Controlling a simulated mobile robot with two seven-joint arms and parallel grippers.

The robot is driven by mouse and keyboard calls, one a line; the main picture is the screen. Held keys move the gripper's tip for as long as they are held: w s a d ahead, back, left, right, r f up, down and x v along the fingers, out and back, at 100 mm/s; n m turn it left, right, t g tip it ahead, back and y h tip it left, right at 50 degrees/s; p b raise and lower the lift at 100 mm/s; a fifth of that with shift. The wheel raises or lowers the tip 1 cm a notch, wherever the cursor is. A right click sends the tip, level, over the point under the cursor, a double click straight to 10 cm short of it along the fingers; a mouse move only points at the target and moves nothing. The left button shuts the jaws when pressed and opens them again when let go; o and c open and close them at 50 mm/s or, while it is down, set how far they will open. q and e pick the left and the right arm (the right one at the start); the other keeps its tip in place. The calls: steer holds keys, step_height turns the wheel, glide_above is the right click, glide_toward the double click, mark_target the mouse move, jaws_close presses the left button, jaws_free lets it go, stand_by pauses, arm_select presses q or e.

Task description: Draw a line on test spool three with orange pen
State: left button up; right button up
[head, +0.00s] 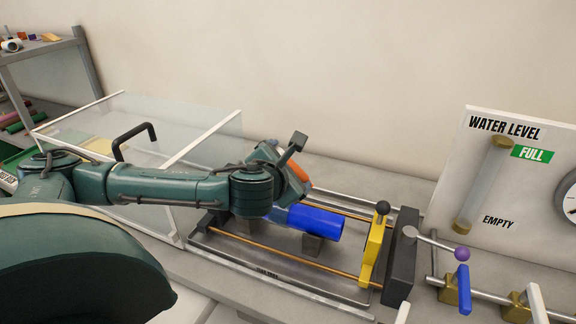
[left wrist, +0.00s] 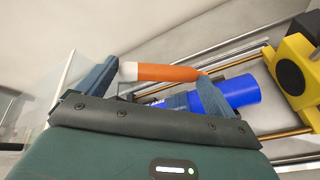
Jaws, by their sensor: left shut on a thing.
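My left gripper (head: 290,165) is over the metal fusion tray, and its fingers also show in the left wrist view (left wrist: 158,80). It is shut on the orange pen (left wrist: 165,73), which has a white end and spans between the two fingers. In the head view only a bit of the pen's orange (head: 293,168) shows beside the gripper. A blue pipe piece (head: 318,223), perhaps test spool three, lies on a grey block in the tray. My right gripper is not in view.
A yellow clamp (head: 372,245) with a black knob stands on copper rods right of the blue piece. A dark block and a purple-knobbed lever (head: 460,253) are farther right. A clear box (head: 140,130) stands at the left. A water level board (head: 500,170) stands at the right.

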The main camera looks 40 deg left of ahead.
arm_select(q)
step_height(320, 180, down, 5)
steer(key=shift+f+b, duration=0.15)
steer(key=shift+b, duration=0.95)
steer(key=shift+f, duration=0.55)
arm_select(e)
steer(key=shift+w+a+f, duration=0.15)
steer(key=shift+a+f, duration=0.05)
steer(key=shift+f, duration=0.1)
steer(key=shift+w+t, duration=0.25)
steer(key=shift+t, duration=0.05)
arm_select(q)
steer(key=shift+f, duration=0.25)
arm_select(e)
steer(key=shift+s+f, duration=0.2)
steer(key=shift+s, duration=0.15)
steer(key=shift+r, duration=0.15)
